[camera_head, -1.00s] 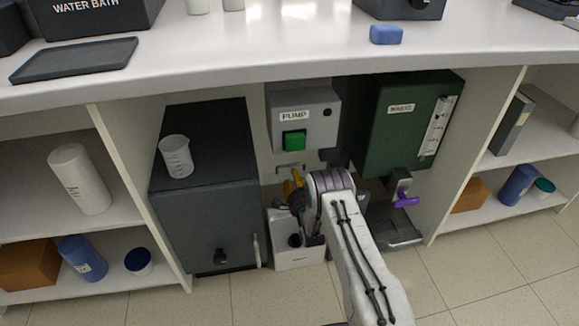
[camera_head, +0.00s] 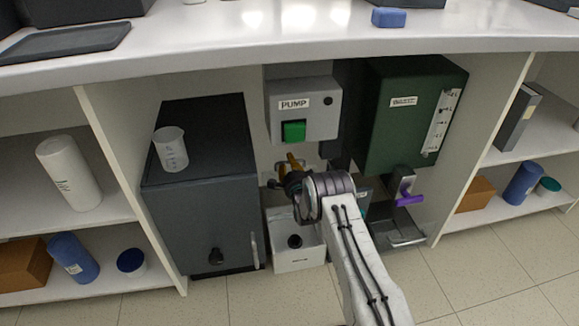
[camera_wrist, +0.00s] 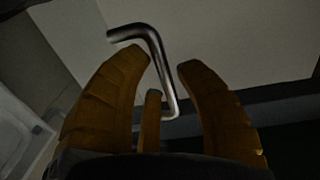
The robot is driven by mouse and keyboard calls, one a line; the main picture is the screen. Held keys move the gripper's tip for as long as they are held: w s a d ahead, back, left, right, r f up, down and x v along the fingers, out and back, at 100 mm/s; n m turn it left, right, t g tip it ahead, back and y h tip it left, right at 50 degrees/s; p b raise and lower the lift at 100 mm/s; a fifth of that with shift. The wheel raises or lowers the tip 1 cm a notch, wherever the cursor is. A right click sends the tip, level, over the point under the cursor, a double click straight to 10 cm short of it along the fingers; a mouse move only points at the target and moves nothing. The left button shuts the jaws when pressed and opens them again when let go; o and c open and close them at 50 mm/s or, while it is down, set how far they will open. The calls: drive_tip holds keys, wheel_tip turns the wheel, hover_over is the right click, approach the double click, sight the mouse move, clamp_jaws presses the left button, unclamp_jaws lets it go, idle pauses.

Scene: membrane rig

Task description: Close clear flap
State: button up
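A bent metal bar (camera_wrist: 152,36), like a handle, shows in the wrist view. It runs down between the orange fingers of my gripper (camera_wrist: 164,60). The fingers are spread apart, with a gap around the bar, and I cannot tell whether any finger touches it. In the head view my gripper (camera_head: 291,163) is just below the grey pump box (camera_head: 325,108), in front of the back wall of the bay. My wrist hides part of that area. I cannot clearly make out the clear flap itself; a pale, see-through-looking shape (camera_wrist: 18,135) shows at the left of the wrist view.
A white box (camera_head: 298,262) with a black knob stands below my gripper. A dark cabinet (camera_head: 200,215) with a beaker (camera_head: 171,149) on it is to the left. A green unit (camera_head: 400,130) with a purple lever (camera_head: 409,200) is to the right. The worktop (camera_head: 250,50) overhangs.

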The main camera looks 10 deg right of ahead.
drive_tip(key=shift+w, duration=0.25)
clamp_jaws()
idle(0.3)
